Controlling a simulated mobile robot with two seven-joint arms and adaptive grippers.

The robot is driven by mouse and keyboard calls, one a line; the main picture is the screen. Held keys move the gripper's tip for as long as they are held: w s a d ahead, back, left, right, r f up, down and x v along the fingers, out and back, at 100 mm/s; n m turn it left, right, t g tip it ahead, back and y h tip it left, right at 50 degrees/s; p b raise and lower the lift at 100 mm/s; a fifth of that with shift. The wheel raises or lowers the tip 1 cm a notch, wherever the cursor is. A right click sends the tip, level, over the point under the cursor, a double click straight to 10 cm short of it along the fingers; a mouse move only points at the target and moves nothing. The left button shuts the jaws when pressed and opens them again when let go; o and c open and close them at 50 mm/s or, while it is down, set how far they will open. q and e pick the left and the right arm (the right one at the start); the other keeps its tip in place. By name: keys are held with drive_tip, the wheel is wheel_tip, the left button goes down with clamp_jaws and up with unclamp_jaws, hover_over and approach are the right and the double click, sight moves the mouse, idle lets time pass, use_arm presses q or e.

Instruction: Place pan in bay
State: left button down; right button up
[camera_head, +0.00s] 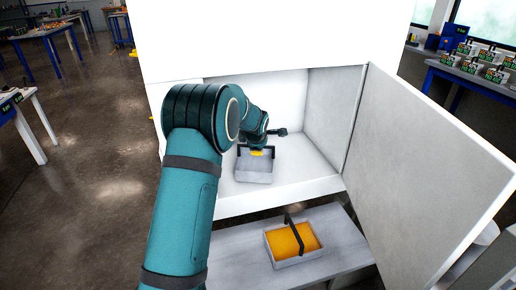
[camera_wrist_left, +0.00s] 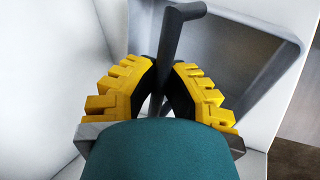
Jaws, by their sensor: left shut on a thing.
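The bay is a white box-like chamber (camera_head: 325,112) with its front open. A grey pan (camera_head: 254,178) is inside it, near the front of its floor; I cannot tell whether it touches the floor. My left gripper (camera_head: 258,152) is above the pan's far side, largely hidden by my own arm. In the left wrist view my yellow-and-black fingers (camera_wrist_left: 163,88) are shut on the dark bar handle (camera_wrist_left: 178,28) of the pan (camera_wrist_left: 236,45). The visible part of the pan's inside looks empty and grey. My right gripper is not in view.
The bay's door (camera_head: 425,165) stands wide open on the right. A second pan (camera_head: 283,263), holding orange material under a dark handle, sits on a grey bench (camera_head: 235,262) below the bay. Worktables (camera_head: 466,75) stand farther back.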

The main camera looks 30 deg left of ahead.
use_arm(q)
drive_tip(key=c, duration=1.1)
unclamp_jaws()
drive_tip(key=shift+f, duration=0.1)
drive_tip(key=shift+r, duration=0.25)
drive_tip(key=p+v, duration=0.2)
drive_tip(key=v, duration=0.9)
drive_tip(key=shift+s+d+r, duration=0.2)
drive_tip(key=shift+s+r, duration=0.05)
drive_tip(key=shift+s, duration=0.05)
